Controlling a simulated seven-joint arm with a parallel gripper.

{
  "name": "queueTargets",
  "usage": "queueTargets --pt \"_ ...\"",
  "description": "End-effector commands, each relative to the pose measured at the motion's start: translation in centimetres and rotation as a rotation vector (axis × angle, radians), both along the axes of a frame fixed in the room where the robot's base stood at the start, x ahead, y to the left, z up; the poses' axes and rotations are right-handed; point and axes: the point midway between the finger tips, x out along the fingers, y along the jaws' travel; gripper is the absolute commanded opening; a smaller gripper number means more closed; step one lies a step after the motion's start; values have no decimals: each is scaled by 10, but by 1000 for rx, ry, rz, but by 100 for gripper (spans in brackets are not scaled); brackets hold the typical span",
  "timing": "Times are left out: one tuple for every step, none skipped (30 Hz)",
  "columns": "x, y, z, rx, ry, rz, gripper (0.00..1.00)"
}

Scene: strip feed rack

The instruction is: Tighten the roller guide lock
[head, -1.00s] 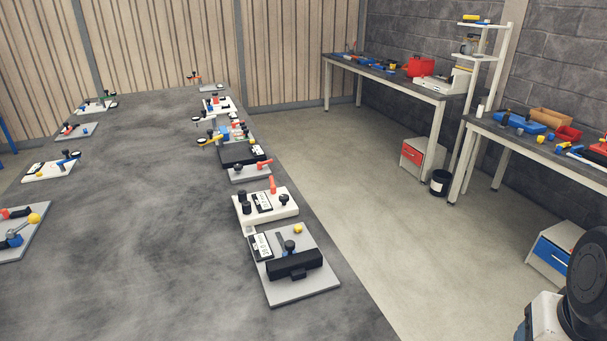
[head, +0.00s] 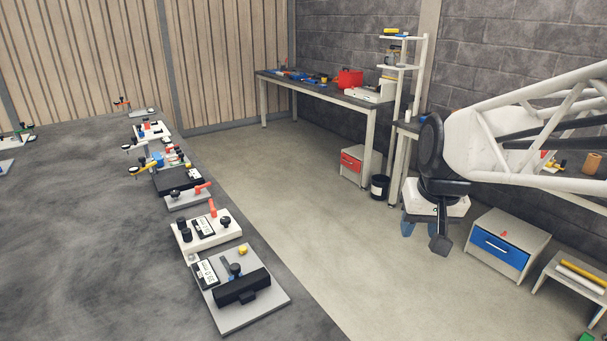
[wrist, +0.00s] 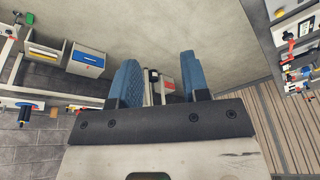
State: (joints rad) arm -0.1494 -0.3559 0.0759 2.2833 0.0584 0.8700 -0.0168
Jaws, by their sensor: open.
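My gripper (head: 420,231) hangs over the floor right of the grey bench, far from the fixtures. In the wrist view its blue fingers are apart with nothing between them (wrist: 160,68). The nearest fixture is a grey plate (head: 255,315) with a black bar (head: 242,287), a grey lever (head: 226,267), a yellow knob (head: 243,251) and a label. Behind it, a white block (head: 213,241) carries black knobs and a red handle (head: 212,208). Labels are too small to read, so I cannot tell which part is the roller guide lock.
More fixtures line the bench (head: 90,235) toward the back, including a grey plate with a red lever (head: 203,187). A workbench (head: 330,92) stands at the far wall. A drawer cabinet (head: 505,245) sits at right. Open floor lies between.

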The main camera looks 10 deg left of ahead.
Motion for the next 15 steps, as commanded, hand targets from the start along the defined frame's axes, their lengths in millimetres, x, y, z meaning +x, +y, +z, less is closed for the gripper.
queueTargets --pt "13 9 1 4 1 12 42" --pt "20 14 2 6 0 20 42" --pt "30 21 3 9 -1 28 42" --pt "37 26 4 12 -3 35 42" --pt "44 31 4 14 -4 41 42" --pt "53 38 5 18 -6 50 42" --pt "60 44 6 21 -8 58 42" --pt "67 49 5 22 -8 63 42" --pt "76 57 6 25 -10 72 42" --pt "83 63 6 27 -11 80 42" --pt "90 69 5 30 -11 87 42" --pt "99 77 6 34 -13 96 42" --pt "105 83 5 35 -13 102 42" --pt "112 89 5 39 -15 109 42" --pt "121 98 4 42 -17 117 42"
